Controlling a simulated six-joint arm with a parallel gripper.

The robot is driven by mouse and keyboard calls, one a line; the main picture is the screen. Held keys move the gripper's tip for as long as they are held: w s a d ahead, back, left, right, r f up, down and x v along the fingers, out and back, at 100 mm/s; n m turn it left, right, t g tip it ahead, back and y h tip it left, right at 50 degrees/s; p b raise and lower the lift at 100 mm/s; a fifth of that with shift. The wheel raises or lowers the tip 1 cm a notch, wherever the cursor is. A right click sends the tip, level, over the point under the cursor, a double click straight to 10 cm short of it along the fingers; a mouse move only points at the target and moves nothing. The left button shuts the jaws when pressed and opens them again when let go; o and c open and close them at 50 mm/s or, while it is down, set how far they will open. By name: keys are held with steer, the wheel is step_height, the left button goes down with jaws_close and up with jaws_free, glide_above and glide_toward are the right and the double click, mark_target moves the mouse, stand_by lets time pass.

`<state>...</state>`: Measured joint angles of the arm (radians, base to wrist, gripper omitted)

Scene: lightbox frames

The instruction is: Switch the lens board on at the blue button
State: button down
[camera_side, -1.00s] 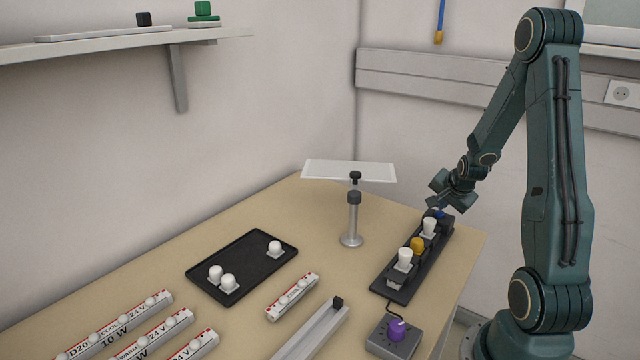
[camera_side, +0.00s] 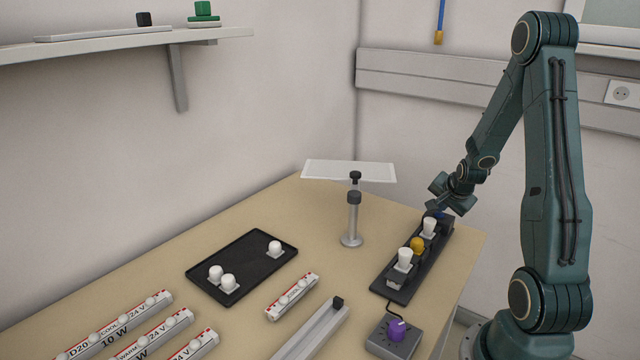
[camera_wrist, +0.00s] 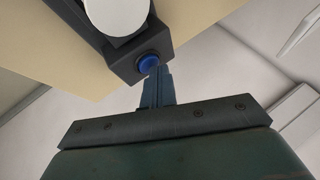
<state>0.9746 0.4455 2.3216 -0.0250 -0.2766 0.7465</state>
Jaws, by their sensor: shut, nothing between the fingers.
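The lens board (camera_side: 392,284) is a long black strip on the right part of the table. It carries white lens pieces (camera_side: 429,227) and a yellow knob-like piece (camera_side: 417,244). The blue button (camera_wrist: 148,63) sits on a dark block at the board's far end; in the side view it is mostly hidden by my gripper (camera_side: 437,210). In the wrist view my gripper (camera_wrist: 157,72) is shut and empty, its fingertips at the button's edge, touching it or very nearly so; I cannot tell which.
A grey box with a purple knob (camera_side: 397,329) is wired to the board's near end. A black tray (camera_side: 212,291) with white pieces and several labelled LED strips (camera_side: 290,297) lie further left.

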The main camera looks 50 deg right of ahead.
mark_target(440, 215)
steer(key=shift+r, duration=0.5)
stand_by(0.3)
steer(key=shift+r, duration=2.9)
